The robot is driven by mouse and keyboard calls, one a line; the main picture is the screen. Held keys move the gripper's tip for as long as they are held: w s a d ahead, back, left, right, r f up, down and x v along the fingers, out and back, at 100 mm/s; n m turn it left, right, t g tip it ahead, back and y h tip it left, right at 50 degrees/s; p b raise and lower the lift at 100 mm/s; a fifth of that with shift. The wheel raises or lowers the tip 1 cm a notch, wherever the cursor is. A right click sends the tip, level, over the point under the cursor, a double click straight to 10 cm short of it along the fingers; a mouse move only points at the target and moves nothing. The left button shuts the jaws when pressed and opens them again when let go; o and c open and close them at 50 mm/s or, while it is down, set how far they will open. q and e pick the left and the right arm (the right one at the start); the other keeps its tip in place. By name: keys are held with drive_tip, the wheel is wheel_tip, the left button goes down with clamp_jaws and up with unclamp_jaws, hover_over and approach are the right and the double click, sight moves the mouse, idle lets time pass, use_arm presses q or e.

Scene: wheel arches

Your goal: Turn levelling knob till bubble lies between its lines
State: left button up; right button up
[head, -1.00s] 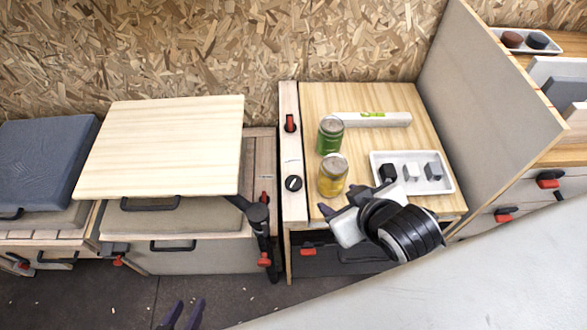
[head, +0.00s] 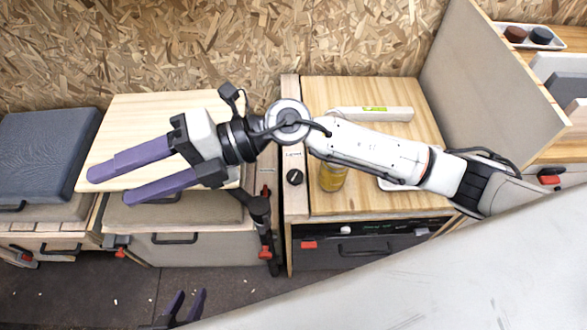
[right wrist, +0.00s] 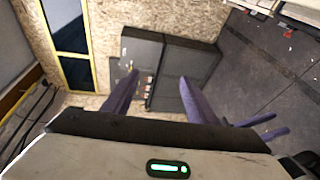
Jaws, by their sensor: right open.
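The black round knob (head: 294,177) sits on the pale strip left of the wooden counter, its white mark visible. A white bar (head: 395,113) with a small yellow-green window (head: 374,109) lies at the counter's back; it looks like the level, but I cannot make out bubble or lines. My right gripper (head: 108,186) is open and empty, over the pale board left of the knob, pointing left. The right wrist view shows its purple fingers (right wrist: 160,98) apart with nothing between them. My left gripper (head: 184,302) shows only two separated purple tips at the bottom edge, low before the cabinets.
My right arm crosses above the counter (head: 350,90), hiding the green can and most of the white tray (head: 397,186). A yellow can (head: 332,177) stands close right of the knob. A tall grey panel (head: 480,90) bounds the counter's right. The floor (head: 60,285) is open at lower left.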

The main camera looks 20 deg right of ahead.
drive_tip(key=w+d+f+n+g+h, duration=0.1)
drive_tip(key=d+f+n+h, duration=0.1)
drive_tip(key=d+f+h, duration=0.45)
drive_tip(key=t+h, duration=0.1)
drive_tip(key=h, duration=0.9)
hover_over(295, 175)
wheel_tip(295, 175, down, 9)
drive_tip(key=shift+m, duration=0.3)
wheel_tip(295, 175, down, 10)
drive_tip(key=shift+s+r+p, duration=0.1)
drive_tip(key=shift+p, duration=0.3)
drive_tip(key=c, duration=1.1)
